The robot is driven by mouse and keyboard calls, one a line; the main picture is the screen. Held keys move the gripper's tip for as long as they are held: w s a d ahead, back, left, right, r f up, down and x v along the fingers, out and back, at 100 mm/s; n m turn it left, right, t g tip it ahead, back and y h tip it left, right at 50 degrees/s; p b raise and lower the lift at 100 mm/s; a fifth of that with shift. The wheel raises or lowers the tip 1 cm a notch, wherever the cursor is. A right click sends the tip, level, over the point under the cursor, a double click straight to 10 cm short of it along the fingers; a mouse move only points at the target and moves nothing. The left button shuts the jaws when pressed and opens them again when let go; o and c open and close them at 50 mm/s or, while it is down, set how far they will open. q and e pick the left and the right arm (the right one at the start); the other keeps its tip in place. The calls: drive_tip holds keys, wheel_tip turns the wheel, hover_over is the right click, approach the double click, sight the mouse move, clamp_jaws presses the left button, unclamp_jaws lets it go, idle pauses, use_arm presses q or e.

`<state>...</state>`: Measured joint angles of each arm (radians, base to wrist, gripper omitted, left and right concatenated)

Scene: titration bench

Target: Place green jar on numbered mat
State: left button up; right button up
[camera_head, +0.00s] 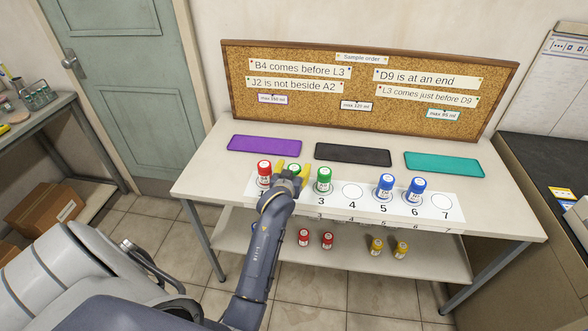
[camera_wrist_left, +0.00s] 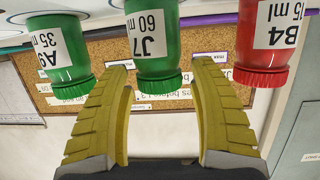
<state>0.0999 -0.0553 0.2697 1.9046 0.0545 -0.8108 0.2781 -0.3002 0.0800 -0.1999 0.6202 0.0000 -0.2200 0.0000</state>
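The white numbered mat (camera_head: 452,214) lies along the front of the table. A green jar labelled J7 60 ml (camera_wrist_left: 152,45) is at place 2, mostly hidden by my gripper in the head view. My left gripper (camera_head: 292,169) is over place 2. In the left wrist view its yellow fingers (camera_wrist_left: 163,70) are spread, one on each side of J7, with visible gaps. Another green jar (camera_head: 323,180), labelled A9 in the wrist view (camera_wrist_left: 58,50), stands on place 3. A red jar (camera_head: 264,174), labelled B4 in the wrist view (camera_wrist_left: 272,40), stands on place 1. My right gripper is not in view.
Blue jars stand on place 5 (camera_head: 384,187) and place 6 (camera_head: 415,191); places 4 and 7 are empty. Purple (camera_head: 264,144), black (camera_head: 352,154) and teal (camera_head: 444,163) mats lie empty behind. A corkboard (camera_head: 362,90) stands at the back. Red and yellow jars (camera_head: 376,247) sit on the lower shelf.

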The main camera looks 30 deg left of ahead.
use_arm(q)
drive_tip(key=shift+r, duration=0.1)
drive_tip(key=shift+s+d+r, duration=0.1)
drive_tip(key=shift+s, duration=0.1)
drive_tip(key=v, duration=1.1)
drive_tip(key=shift+s+r, duration=0.15)
drive_tip(key=shift+s, duration=0.1)
